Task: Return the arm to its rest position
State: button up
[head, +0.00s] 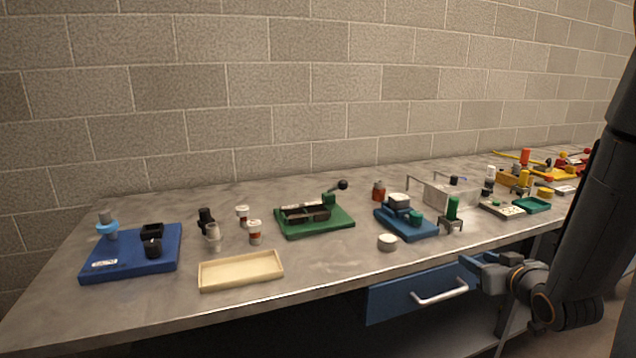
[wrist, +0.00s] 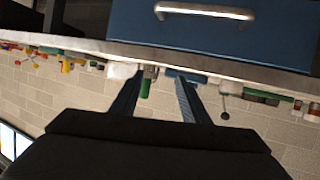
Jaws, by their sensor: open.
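My gripper (head: 482,272) hangs at the lower right of the head view, in front of the bench's front edge and below the benchtop. It is close to a blue drawer (head: 400,297) with a silver handle. In the wrist view my gripper (wrist: 155,80) has its two fingers spread apart with nothing between them. That view is upside down relative to the bench. My dark arm (head: 595,215) runs down the right side of the head view and hides part of the bench there.
Several coloured items crowd the far right. A block wall (head: 300,90) stands behind.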

jog(key=s+a+f+m+g, duration=0.1)
jog(key=s+a+f+g, duration=0.1)
jog(key=s+a+g, duration=1.1)
jog(key=s+a, duration=0.6)
jog(key=s, duration=0.4)
jog(key=shift+f+g, duration=0.25)
jog(key=shift+g, duration=0.15)
jog(key=shift+w, duration=0.1)
